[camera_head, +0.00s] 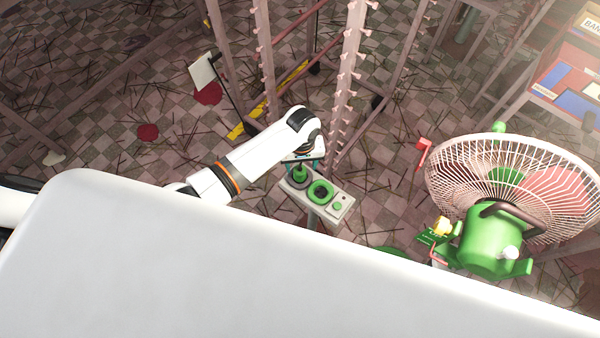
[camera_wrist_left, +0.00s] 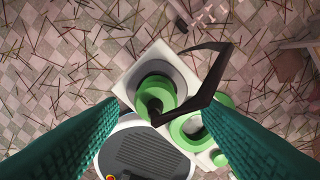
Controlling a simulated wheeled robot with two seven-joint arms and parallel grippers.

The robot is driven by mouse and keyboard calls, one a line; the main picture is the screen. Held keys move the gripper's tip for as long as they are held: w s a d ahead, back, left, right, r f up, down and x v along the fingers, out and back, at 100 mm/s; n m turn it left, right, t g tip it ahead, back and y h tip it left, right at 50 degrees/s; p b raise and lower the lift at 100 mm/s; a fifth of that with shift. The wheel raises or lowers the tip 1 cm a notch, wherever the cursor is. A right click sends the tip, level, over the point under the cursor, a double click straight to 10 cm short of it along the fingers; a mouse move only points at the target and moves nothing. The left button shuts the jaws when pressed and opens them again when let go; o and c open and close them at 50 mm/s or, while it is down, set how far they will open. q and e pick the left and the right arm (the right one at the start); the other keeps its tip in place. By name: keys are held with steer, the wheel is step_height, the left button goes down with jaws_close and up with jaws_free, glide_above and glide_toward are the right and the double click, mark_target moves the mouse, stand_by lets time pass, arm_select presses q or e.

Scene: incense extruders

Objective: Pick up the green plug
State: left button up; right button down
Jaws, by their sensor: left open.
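The green plug (camera_head: 300,174) stands on the left end of a pale grey box (camera_head: 342,216) on a post. My left gripper (camera_head: 303,158) is just above that end of the box. In the wrist view its teal fingers (camera_wrist_left: 160,101) are spread wide and empty, with the plug showing between them. I cannot tell how far above it they are. My right gripper is not in view.
A green ring (camera_head: 320,191) and a small green button (camera_head: 337,206) sit beside the plug on the box. A large green fan (camera_head: 490,235) with a wire cage stands at the right. Metal racks (camera_head: 350,60) rise behind the box. A large white surface (camera_head: 200,270) fills the foreground.

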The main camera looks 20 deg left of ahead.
mark_target(300, 169)
arm_select(q)
step_height(300, 169, down, 5)
steer(key=shift+s+a+b, duration=0.1)
steer(key=shift+a+b, duration=0.05)
steer(key=shift+b, duration=0.25)
steer(key=shift+c, duration=0.6)
steer(key=c, duration=1)
steer(key=shift+o, duration=0.2)
steer(key=shift+r, duration=0.1)
